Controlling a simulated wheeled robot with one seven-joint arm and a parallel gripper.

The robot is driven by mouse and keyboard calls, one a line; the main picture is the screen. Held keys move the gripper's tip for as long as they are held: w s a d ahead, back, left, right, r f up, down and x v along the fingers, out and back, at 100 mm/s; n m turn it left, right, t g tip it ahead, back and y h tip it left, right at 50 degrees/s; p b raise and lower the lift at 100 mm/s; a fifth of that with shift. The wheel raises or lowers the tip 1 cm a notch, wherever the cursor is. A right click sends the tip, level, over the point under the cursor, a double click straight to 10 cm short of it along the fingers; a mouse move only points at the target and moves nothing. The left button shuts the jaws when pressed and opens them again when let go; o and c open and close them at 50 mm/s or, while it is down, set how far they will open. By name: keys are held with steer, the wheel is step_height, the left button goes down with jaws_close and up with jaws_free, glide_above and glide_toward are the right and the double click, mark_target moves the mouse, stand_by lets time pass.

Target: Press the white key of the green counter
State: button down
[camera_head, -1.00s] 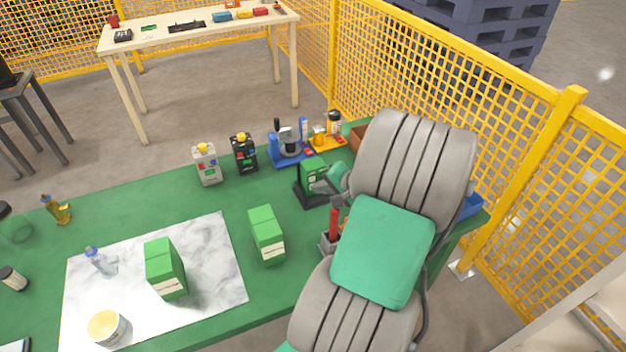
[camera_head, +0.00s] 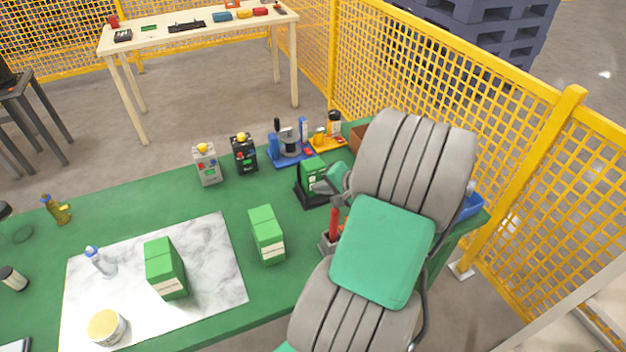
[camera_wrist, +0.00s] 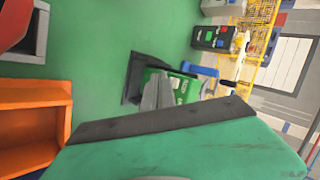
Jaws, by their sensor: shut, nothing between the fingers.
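The green counter (camera_head: 311,174) stands on a black base near the back right of the green table. It also shows in the wrist view (camera_wrist: 188,86), partly behind my fingers, with the black base (camera_wrist: 133,80) beside it. My gripper (camera_head: 324,187) is shut and empty, its fingertips close at the counter's right side in the head view. In the wrist view the shut grey fingers (camera_wrist: 158,92) overlap the counter's face. I cannot tell whether they touch it. The white key cannot be made out; my fingers may hide it.
A grey box (camera_head: 207,168) and a black box (camera_head: 244,155) with yellow tops stand left of the counter. A blue press-like device (camera_head: 288,150) is behind it. A red-handled tool (camera_head: 333,228) and a green carton (camera_head: 267,240) are nearer. An orange bin (camera_wrist: 35,112) shows in the wrist view.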

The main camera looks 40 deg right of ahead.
steer(key=shift+w, duration=0.1)
stand_by(0.4)
steer(key=shift+w+d, duration=0.15)
steer(key=shift+w, duration=0.15)
steer(key=shift+w+d, duration=0.1)
steer(key=shift+w, duration=0.35)
stand_by(0.5)
steer(key=shift+s, duration=0.1)
steer(key=shift+s+a, duration=0.2)
steer(key=shift+s, duration=0.55)
steer(key=shift+p, duration=0.3)
steer(key=shift+s+a+p, duration=0.2)
steer(key=shift+s+a, duration=0.05)
steer(key=shift+s, duration=0.55)
steer(key=shift+s+a+p, duration=0.2)
steer(key=shift+s, duration=0.6)
steer(key=shift+s+a+p, duration=0.2)
steer(key=shift+s+a, duration=0.05)
steer(key=shift+s, duration=0.55)
